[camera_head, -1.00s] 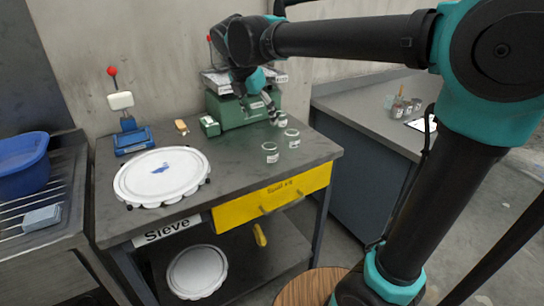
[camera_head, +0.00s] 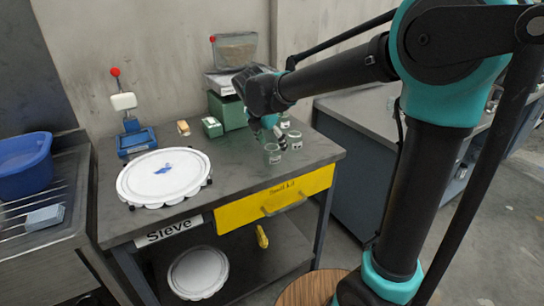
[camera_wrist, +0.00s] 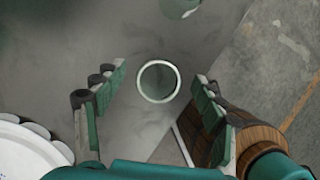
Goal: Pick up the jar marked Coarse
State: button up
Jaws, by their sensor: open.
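Three small glass jars with pale rims and labels stand on the grey bench: a front one (camera_head: 272,155), a right one (camera_head: 294,141) and a back one (camera_head: 285,122). The label words are too small to read, so I cannot tell which is Coarse. My gripper (camera_head: 274,134) is open above the front of this group, partly hiding the jars behind it. In the wrist view, an open round jar (camera_wrist: 158,81) appears between the two spread fingers (camera_wrist: 160,76), touching neither. A second jar (camera_wrist: 180,8) is cut by the top edge.
A white round sieve (camera_head: 163,178) lies on the bench to the left. A green machine (camera_head: 228,110) stands behind the jars. A yellow drawer (camera_head: 290,192) is under the bench's front edge. A blue basin (camera_head: 24,168) is far left.

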jog(key=shift+f, duration=0.15)
jog(key=c, duration=1.1)
jog(key=shift+c, duration=0.2)
